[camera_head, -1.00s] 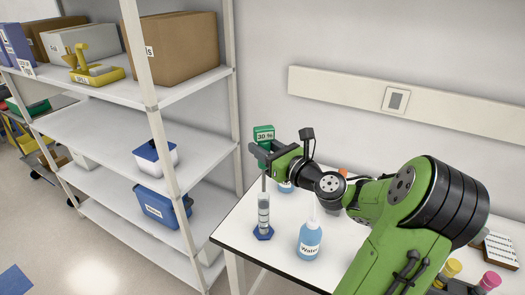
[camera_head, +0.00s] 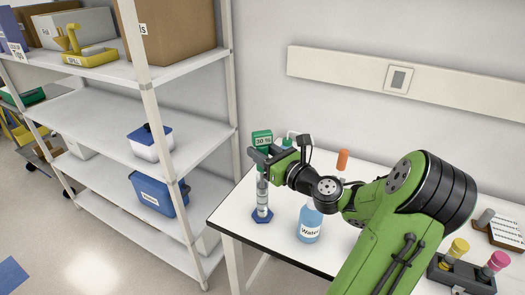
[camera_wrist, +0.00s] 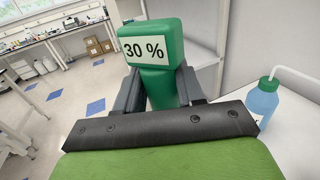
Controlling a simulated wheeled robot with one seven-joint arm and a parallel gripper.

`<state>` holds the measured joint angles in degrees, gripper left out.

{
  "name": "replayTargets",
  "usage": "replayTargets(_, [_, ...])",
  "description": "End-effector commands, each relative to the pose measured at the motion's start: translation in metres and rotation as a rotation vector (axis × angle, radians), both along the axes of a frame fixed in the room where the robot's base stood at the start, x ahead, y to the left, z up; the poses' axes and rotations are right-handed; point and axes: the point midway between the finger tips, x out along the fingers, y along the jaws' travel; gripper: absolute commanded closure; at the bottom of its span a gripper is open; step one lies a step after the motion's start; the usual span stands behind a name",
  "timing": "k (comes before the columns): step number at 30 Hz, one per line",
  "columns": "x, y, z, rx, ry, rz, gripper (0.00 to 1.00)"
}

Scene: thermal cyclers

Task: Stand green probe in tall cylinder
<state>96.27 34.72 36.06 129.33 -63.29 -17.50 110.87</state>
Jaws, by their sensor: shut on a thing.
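The green probe (camera_head: 262,138) has a green head with a "30 %" label, also seen in the wrist view (camera_wrist: 150,50). My gripper (camera_head: 259,158) is shut on the probe just below its head, with a finger on either side in the wrist view. The tall clear cylinder (camera_head: 262,197) stands upright on a blue hexagonal foot near the table's left edge. My gripper is right above the cylinder's mouth. The probe's thin stem is hidden below the gripper and appears lined up with the cylinder; how deep it reaches I cannot tell.
A blue "Water" wash bottle (camera_head: 310,222) stands close to the right of the cylinder. Another bottle with a green top (camera_head: 292,138) is behind my gripper. A rack with yellow and pink caps (camera_head: 465,272) is at the right. A shelf unit (camera_head: 150,85) stands to the left.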

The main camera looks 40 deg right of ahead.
Motion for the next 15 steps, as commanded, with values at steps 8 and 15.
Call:
replayTargets(8, [0.0000,0.0000,0.0002,0.000,0.000,0.000,0.72])
replayTargets(15, [0.0000,0.0000,0.0003,0.000,0.000,0.000,0.39])
